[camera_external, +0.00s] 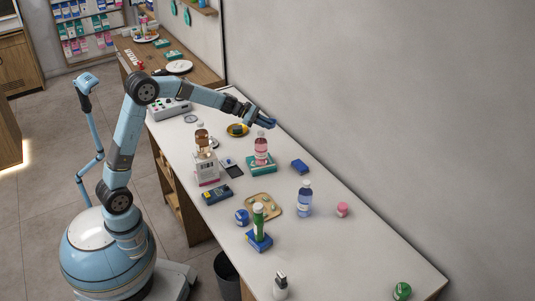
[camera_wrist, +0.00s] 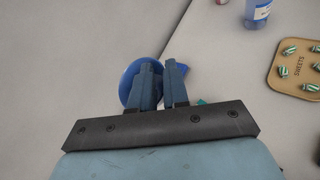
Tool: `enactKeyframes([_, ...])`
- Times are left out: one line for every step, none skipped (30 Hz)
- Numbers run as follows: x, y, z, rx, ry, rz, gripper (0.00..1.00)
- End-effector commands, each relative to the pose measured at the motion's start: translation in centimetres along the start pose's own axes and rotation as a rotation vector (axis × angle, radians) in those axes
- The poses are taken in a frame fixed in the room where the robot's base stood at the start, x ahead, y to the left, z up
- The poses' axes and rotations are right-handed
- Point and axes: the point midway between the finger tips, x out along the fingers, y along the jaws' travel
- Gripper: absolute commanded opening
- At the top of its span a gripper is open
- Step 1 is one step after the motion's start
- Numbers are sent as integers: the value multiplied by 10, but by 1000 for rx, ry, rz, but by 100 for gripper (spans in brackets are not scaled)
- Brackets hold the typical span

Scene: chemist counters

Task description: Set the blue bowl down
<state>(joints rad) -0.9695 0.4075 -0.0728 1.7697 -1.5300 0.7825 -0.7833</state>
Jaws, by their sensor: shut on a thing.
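The blue bowl (camera_wrist: 131,76) shows in the wrist view, partly hidden behind my fingers. My gripper (camera_wrist: 163,70) is shut on it, apparently at its rim. In the outside view my gripper (camera_external: 268,122) is above the far part of the white counter (camera_external: 365,245), near the wall. The bowl is hard to make out there against the blue fingers. The gap between bowl and counter cannot be judged well.
A pink bottle (camera_external: 261,150) stands on a teal box in front. The counter's right part is fairly clear.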

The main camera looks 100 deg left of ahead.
Motion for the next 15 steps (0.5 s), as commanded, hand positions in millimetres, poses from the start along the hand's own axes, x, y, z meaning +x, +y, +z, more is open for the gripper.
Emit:
enactKeyframes([7,-20,11,22,-11,-45,0])
enactKeyframes([10,-31,17,34,-18,-70,0])
enactKeyframes([14,-46,25,53,-27,-107,0])
enactKeyframes([17,-57,30,66,-33,-134,0])
enactKeyframes([20,-70,36,80,-40,-162,0])
enactKeyframes([23,-85,43,98,-48,-198,0])
enactKeyframes([25,-97,48,112,-56,-226,0])
enactKeyframes([27,-109,53,127,-62,-254,0])
enactKeyframes([29,-126,60,145,-72,-291,0])
enactKeyframes([30,-138,64,159,-78,-319,0])
enactKeyframes([31,-151,69,174,-85,-348,0])
enactKeyframes([31,-167,75,194,-95,-384,0])
enactKeyframes([32,-180,80,210,-102,-413,0])
enactKeyframes([31,-192,84,225,-110,-442,0])
enactKeyframes([31,-209,89,245,-119,-479,0])
